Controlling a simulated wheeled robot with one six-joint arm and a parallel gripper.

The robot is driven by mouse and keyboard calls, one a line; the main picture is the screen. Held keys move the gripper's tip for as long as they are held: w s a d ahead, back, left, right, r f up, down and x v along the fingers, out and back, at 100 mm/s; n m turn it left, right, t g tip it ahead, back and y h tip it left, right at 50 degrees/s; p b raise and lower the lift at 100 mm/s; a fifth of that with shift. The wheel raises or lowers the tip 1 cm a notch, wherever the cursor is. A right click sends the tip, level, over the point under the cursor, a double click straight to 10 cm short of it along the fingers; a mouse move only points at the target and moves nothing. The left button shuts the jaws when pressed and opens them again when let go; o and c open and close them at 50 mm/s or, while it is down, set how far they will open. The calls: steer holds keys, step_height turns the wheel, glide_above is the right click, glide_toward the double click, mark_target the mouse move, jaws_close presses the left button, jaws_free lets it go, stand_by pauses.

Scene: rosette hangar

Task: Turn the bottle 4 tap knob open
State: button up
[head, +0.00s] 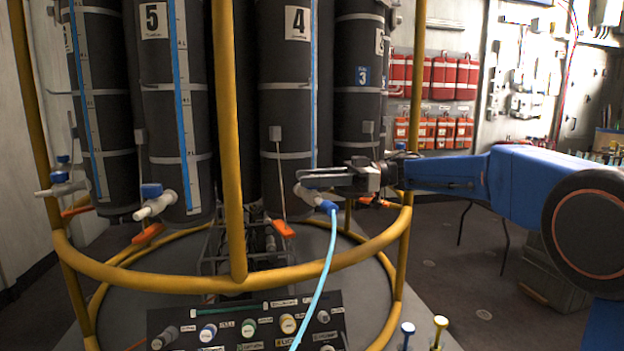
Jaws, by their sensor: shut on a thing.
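Bottle 4 (287,120) is a tall dark cylinder with a white "4" label, standing behind the yellow frame. Its white tap (309,196) sticks out low on its front, with a blue fitting and a light blue hose (324,262) running down from it. My gripper (307,178) reaches in from the right, level with the top of this tap. It is shut on the tap knob, which its fingers hide, so the knob's angle cannot be told.
A yellow tube frame (228,140) rings the bottles, with an upright left of bottle 4. Bottle 5 (172,110) has a white tap with a blue knob (151,190). Orange levers (284,229) hang below. A labelled panel (250,325) stands in front. Floor to the right is mostly open.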

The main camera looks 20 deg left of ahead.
steer(key=shift+n+g+h, duration=1)
steer(key=shift+n+g, duration=0.1)
steer(key=shift+g, duration=0.3)
steer(key=shift+r+g, duration=0.1)
steer(key=shift+g, duration=0.2)
steer(key=o, duration=1.1)
